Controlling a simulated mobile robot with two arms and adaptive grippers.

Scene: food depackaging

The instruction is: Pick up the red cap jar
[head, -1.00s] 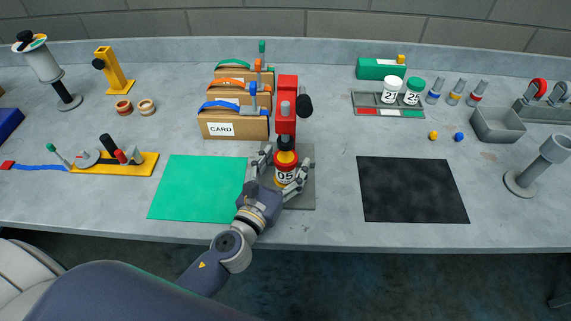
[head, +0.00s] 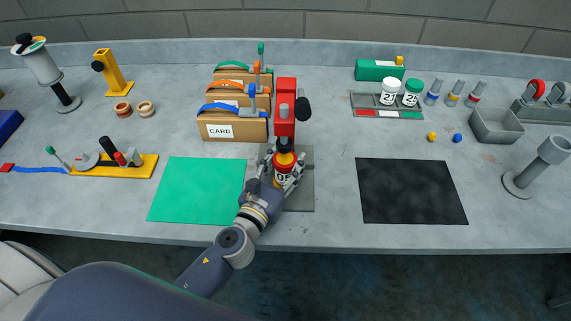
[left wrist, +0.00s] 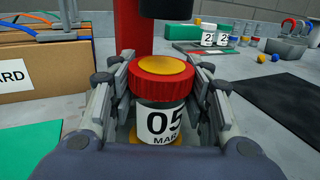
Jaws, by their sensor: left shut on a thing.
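The red cap jar (head: 285,174) stands upright on the grey base of the red press, under its head. In the left wrist view the jar (left wrist: 163,118) has a red cap with a yellow top and a white label reading "05 MAR". My left gripper (head: 280,170) is shut on the jar, with a finger on each side of it. The left gripper's fingers also show in the left wrist view (left wrist: 163,95). Part of the jar is hidden by the fingers in the head view. My right gripper is not in view.
The red press (head: 286,100) rises directly behind the jar. Cardboard boxes (head: 222,127) stand to its left. A green mat (head: 197,190) lies left and a black mat (head: 412,190) right, both empty. Two white jars (head: 391,92) stand in a rack at the back right.

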